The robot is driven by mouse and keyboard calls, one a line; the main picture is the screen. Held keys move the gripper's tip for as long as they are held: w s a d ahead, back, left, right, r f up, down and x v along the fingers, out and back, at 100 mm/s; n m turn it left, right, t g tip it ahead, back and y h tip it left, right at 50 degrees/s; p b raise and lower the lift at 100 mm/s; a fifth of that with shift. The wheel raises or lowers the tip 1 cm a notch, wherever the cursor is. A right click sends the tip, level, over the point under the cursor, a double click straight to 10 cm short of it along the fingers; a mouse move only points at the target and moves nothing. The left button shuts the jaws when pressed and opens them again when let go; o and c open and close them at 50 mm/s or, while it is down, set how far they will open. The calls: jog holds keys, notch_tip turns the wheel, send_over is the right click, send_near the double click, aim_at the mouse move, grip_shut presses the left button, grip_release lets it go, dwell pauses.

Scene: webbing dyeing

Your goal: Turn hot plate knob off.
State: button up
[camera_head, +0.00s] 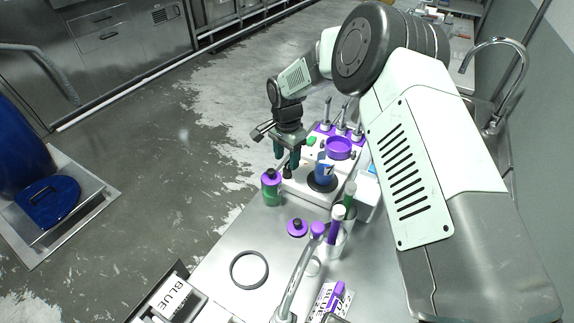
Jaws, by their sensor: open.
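The hot plate (303,194) is a white box on the metal table, with a dark round plate on top. A small blue vessel (325,170) stands on that dark plate. A small black part, apparently the knob (287,173), shows at the hot plate's left end; its setting is too small to read. My gripper (286,160) points down just above the knob, with its two dark green fingers apart and nothing seen between them. I cannot tell whether a finger touches the knob.
A green bottle with a purple cap (271,188) stands close left of the hot plate. A purple lid (297,228), a grey ring (249,270) and a beaker holding purple-capped pieces (337,240) are nearer. A purple bowl (339,148) is behind. Table lies clear around the ring.

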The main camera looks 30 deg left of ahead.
aim_at(287, 169)
jog(key=shift+f, duration=1.95)
grip_shut()
